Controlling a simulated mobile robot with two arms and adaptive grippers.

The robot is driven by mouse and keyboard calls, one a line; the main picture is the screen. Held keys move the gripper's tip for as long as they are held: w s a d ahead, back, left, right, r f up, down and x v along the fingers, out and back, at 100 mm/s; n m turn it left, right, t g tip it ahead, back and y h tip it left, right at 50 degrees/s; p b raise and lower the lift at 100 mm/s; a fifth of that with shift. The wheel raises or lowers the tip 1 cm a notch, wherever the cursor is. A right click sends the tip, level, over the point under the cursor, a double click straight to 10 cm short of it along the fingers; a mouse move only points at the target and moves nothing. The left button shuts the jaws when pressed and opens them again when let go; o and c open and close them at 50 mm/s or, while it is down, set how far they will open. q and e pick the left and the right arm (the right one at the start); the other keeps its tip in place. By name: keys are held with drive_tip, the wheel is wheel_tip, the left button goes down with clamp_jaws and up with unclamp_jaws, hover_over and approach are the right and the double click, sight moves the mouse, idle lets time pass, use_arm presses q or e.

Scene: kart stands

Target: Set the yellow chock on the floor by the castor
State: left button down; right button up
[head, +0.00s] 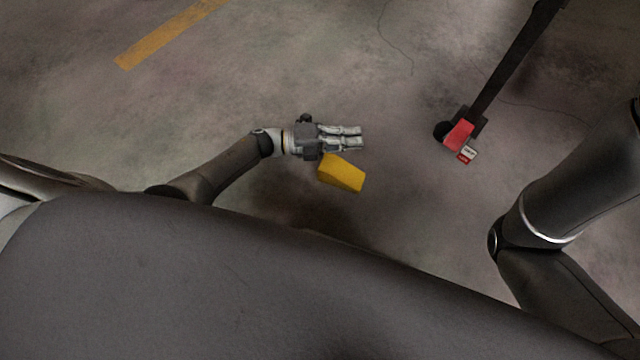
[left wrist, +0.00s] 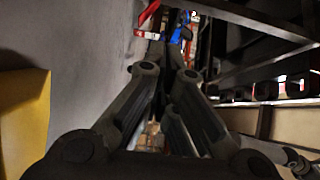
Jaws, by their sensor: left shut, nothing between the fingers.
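The yellow chock (head: 341,174) is a wedge just below my left gripper in the head view and appears to rest on the floor. It also shows at the left edge of the left wrist view (left wrist: 22,122), beside the fingers, not between them. My left gripper (head: 361,137) is shut and empty, its fingers pointing right toward the castor. The castor (head: 441,131) is a dark wheel with a red part (head: 459,135) at the foot of a dark bar, apart from the chock and to its right. My right gripper is not visible.
A long dark bar (head: 510,62) runs up and right from the castor. A small red and white tag (head: 467,154) is beside it. Concrete floor (head: 400,160) between chock and castor is clear. A yellow floor stripe (head: 170,33) lies upper left. Dark beams (left wrist: 265,62) fill the left wrist view's right side.

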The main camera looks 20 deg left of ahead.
use_arm(q)
drive_tip(key=b, duration=0.2)
hover_over(333, 170)
drive_tip(key=s+a, duration=0.2)
drive_tip(key=s, duration=0.4)
wheel_tip(333, 170, down, 10)
drive_tip(key=b, duration=0.8)
drive_tip(key=shift+f, duration=0.2)
drive_tip(key=shift+w+d+r+b, duration=0.15)
drive_tip(key=shift+w+r+b, duration=0.05)
drive_tip(key=shift+w+b, duration=0.25)
drive_tip(key=shift+r, duration=0.1)
